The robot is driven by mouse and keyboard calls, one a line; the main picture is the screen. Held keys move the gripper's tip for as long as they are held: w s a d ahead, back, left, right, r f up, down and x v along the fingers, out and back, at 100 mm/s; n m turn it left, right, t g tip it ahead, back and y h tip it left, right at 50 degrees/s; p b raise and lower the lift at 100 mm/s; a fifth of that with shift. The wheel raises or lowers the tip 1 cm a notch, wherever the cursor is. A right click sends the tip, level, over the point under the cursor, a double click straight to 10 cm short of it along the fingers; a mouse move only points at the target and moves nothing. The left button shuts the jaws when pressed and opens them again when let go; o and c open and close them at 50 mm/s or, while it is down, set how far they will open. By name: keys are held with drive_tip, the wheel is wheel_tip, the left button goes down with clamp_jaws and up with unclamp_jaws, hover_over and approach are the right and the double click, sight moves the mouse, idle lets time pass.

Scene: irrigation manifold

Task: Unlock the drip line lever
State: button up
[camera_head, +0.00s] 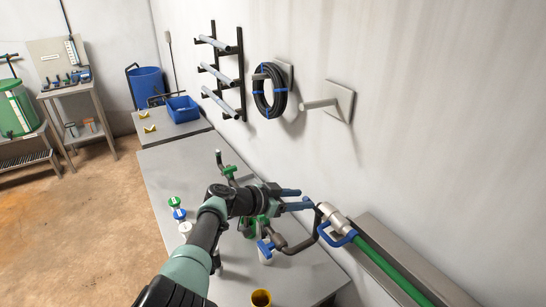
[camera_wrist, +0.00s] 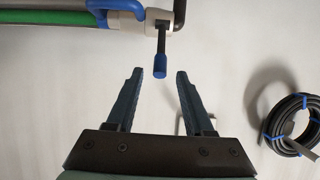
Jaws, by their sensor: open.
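My gripper (camera_head: 305,198) is open, its fingers pointing at the wall fitting; it also shows in the wrist view (camera_wrist: 160,73). A short dark lever with a blue tip (camera_wrist: 160,66) hangs from a cream valve body (camera_wrist: 156,18). In the wrist picture the tip lies between my two fingertips with a gap on each side; I cannot tell its depth. The valve body also shows in the head view (camera_head: 336,217), on the end of a green pipe (camera_head: 392,262). A blue loop-shaped part (camera_head: 337,236) sits beside the valve body. The lever is mostly hidden by my gripper in the head view.
A black hose coil (camera_head: 270,90), a wall peg (camera_head: 322,104) and a pipe rack (camera_head: 222,70) stick out from the wall. Floor at left is clear.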

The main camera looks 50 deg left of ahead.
drive_tip(key=shift+s+r+p, duration=0.45)
drive_tip(key=shift+r+p, duration=0.1)
drive_tip(key=shift+p, duration=0.05)
drive_tip(key=p+v, duration=0.1)
drive_tip(key=v, duration=0.6)
drive_tip(key=shift+s+f, duration=0.15)
drive_tip(key=shift+s, duration=0.1)
